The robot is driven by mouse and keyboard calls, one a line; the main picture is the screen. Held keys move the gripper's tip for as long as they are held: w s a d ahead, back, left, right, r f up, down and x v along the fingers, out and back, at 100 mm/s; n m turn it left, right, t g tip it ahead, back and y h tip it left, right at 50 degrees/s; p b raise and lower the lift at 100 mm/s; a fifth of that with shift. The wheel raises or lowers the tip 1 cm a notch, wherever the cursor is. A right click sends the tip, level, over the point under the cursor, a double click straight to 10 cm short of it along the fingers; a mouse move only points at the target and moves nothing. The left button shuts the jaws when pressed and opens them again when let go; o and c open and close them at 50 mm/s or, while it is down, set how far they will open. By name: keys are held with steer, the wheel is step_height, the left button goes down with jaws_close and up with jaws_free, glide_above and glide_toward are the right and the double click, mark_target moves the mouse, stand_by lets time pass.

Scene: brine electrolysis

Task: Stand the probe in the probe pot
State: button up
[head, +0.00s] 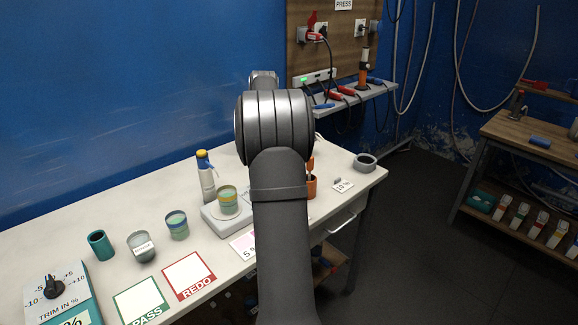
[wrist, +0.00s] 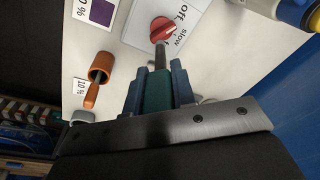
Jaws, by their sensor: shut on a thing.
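In the wrist view my gripper (wrist: 157,82) is shut on the probe (wrist: 158,92), which has a teal handle. A thin grey rod sticks out past the fingertips, over the edge of the plate with the red knob (wrist: 164,29); I cannot tell whether it touches. In the head view my arm hides the gripper and the probe. An empty-looking teal pot (head: 99,245) stands at the left of the table, matching the handle's colour. An orange pot (head: 311,187) right of my arm, also in the wrist view (wrist: 102,67), holds an orange-handled thing (wrist: 91,96).
A stirrer plate (head: 217,224) carries a banded jar (head: 228,199). A yellow-topped bottle (head: 206,177) stands behind it. Two more jars, grey (head: 141,248) and banded (head: 177,226), stand near the teal pot. A grey ring (head: 365,162) lies at the right. PASS (head: 142,302) and REDO (head: 189,276) cards lie in front.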

steer(key=s+a+r, duration=0.3)
steer(key=a+r, duration=0.1)
steer(key=a, duration=0.4)
steer(key=s+a+r, duration=0.3)
steer(key=a+r, duration=0.1)
steer(key=a, duration=0.4)
steer(key=s+a+f, duration=0.1)
steer(key=s+a, duration=0.3)
steer(key=a, duration=0.3)
steer(key=s+a+f, duration=0.1)
steer(key=s+a, duration=0.3)
steer(key=a, duration=0.3)
steer(key=s+a+f, duration=0.4)
steer(key=s+a, duration=1)
step_height(320, 180, down, 11)
steer(key=shift+w+f, duration=0.2)
steer(key=shift+w, duration=0.05)
steer(key=o, duration=1.1)
steer(key=shift+c, duration=0.2)
